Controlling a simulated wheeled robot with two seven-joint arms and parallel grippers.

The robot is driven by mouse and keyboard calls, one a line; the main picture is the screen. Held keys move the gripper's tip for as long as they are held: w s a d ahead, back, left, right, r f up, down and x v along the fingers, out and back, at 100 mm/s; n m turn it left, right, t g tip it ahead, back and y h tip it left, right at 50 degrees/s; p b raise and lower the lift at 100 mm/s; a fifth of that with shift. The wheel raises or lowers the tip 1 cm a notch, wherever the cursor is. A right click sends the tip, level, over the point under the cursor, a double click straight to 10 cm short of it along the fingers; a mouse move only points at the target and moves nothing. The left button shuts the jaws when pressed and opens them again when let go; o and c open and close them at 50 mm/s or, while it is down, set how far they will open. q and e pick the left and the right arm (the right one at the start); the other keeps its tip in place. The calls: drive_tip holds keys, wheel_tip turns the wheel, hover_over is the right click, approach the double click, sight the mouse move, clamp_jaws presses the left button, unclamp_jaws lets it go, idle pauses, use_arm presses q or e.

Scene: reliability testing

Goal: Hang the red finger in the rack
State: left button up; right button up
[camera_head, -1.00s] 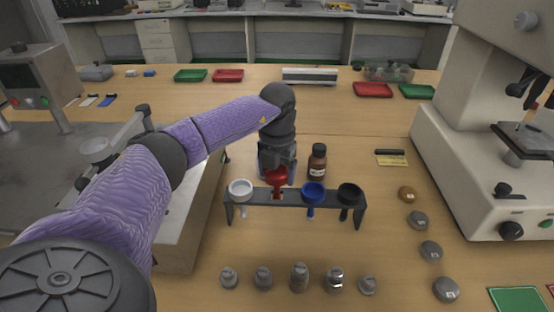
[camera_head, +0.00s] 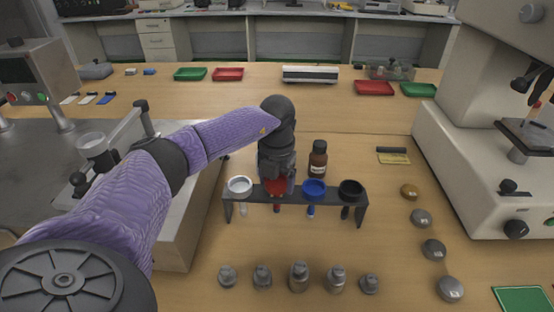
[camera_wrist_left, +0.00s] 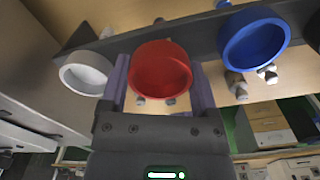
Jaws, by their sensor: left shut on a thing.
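The black rack (camera_head: 255,198) stands on the table and holds a white finger (camera_head: 239,186), a blue finger (camera_head: 314,188) and a black finger (camera_head: 350,190). The red finger (camera_head: 276,187) is in the rack's row between the white and blue ones, its stem showing below the bar. My left gripper (camera_head: 277,179) is shut on the red finger from behind the rack. In the left wrist view the red cup (camera_wrist_left: 160,70) sits between the two jaws. Whether its rim rests fully on the bar is hidden. My right gripper is not in view.
A brown bottle (camera_head: 318,160) stands just behind the rack, right of my gripper. Several metal weights (camera_head: 299,277) line the table in front. A large white machine (camera_head: 470,180) stands at the right, with several round weights (camera_head: 421,218) beside it.

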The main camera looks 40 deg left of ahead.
use_arm(q)
drive_tip(key=shift+f, duration=0.3)
drive_tip(key=o, duration=1.1)
drive_tip(key=shift+o, duration=0.2)
